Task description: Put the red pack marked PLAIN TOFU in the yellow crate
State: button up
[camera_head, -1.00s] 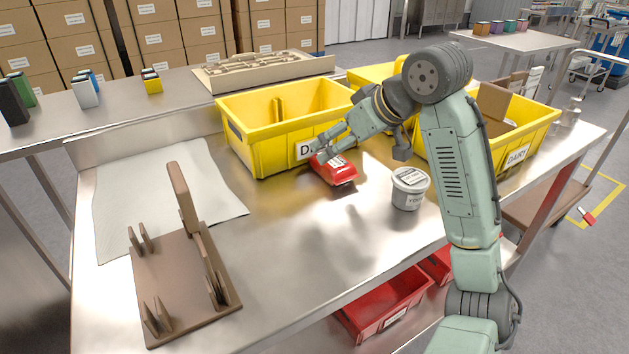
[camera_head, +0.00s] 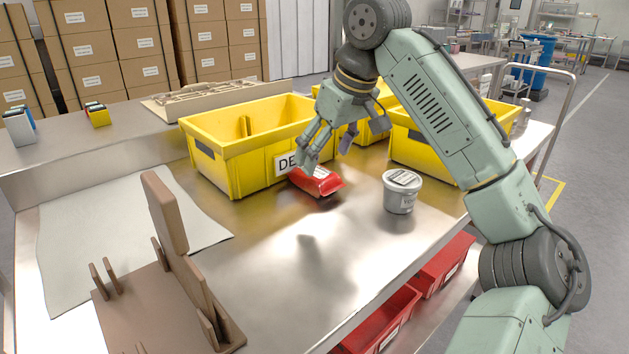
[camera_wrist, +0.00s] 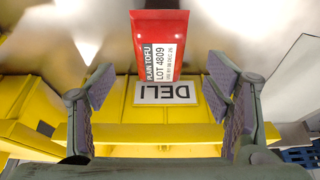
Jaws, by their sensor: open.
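The red pack (camera_head: 322,182) lies on the steel table just in front of a yellow crate (camera_head: 212,172). In the wrist view the pack (camera_wrist: 158,28) shows a white label reading PLAIN TOFU, LOT 4809. The crate's DELI label shows upside down just below it, and the crate's yellow rim (camera_wrist: 150,133) crosses under that. My gripper (camera_head: 310,165) is beside the crate's front right corner, close over the pack, and hides part of it in the head view. In the wrist view my gripper (camera_wrist: 158,88) has its fingers wide apart, with nothing between the pads.
A white-grey tub (camera_head: 398,195) stands right of the pack. More yellow crates stand behind my arm and to the right (camera_head: 425,150). A brown rack (camera_head: 165,290) with upright pegs is at the front left, by a pale sheet (camera_head: 75,240). The table's middle front is clear.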

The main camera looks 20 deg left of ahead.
aim_at(316, 171)
jog(key=shift+a+x, duration=0.2)
jog(key=shift+x, duration=2.55)
jog(key=shift+w+r, duration=0.1)
jog(key=shift+w, duration=0.05)
jog(key=shift+c, duration=0.6)
jog(key=c, duration=1.3)
jog(key=shift+c, duration=0.8)
jog(key=shift+r, duration=0.15)
